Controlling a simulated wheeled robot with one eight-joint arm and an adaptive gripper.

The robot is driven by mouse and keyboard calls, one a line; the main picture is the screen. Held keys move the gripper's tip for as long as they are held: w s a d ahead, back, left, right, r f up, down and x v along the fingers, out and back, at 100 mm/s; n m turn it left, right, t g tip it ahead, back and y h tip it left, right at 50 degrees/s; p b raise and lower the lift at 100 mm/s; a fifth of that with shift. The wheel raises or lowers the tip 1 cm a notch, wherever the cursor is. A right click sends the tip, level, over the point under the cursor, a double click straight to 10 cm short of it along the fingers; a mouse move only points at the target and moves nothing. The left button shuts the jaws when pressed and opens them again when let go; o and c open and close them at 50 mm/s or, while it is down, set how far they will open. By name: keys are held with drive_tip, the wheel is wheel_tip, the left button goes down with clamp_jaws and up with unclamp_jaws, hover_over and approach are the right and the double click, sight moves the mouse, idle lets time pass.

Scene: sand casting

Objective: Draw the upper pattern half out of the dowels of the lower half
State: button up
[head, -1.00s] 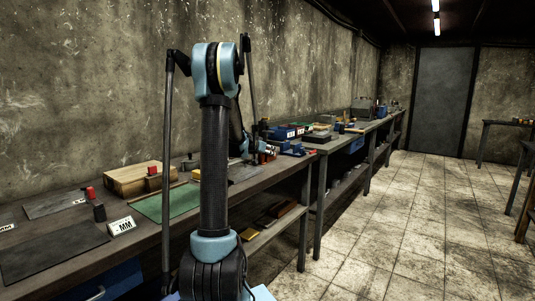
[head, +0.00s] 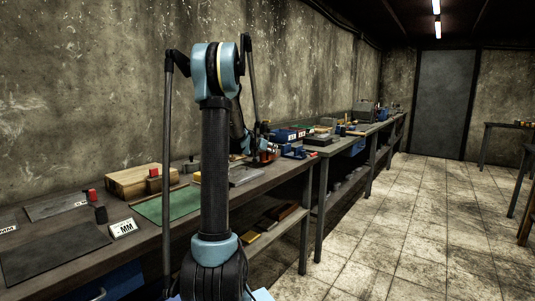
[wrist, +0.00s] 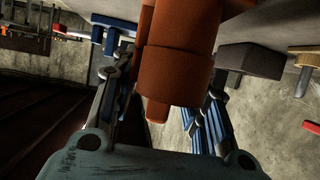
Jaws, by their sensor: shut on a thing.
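The pattern (wrist: 175,75) is an orange-brown stepped round body with a narrow peg at its near end, large in the wrist view. My gripper (wrist: 160,85) is shut on it, with one finger along each side. The split between the upper and lower halves cannot be made out, nor can the dowels. In the head view, my gripper (head: 257,149) is partly behind my arm, low over the bench. A small reddish-brown piece of the pattern (head: 267,157) shows there. Whether the halves are together or apart cannot be told.
A grey plate (head: 245,174) lies on the bench beside the gripper. Blue items (head: 291,150) stand just right of it. A dark block (wrist: 250,61) is near the pattern in the wrist view. A wooden box (head: 128,182) and green mat (head: 170,205) lie left of my arm.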

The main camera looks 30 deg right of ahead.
drive_tip(key=shift+r, duration=0.3)
drive_tip(key=shift+r, duration=0.35)
drive_tip(key=shift+r, duration=0.4)
drive_tip(key=o, duration=1.1)
drive_tip(key=v, duration=1.2)
drive_tip(key=shift+f, duration=0.15)
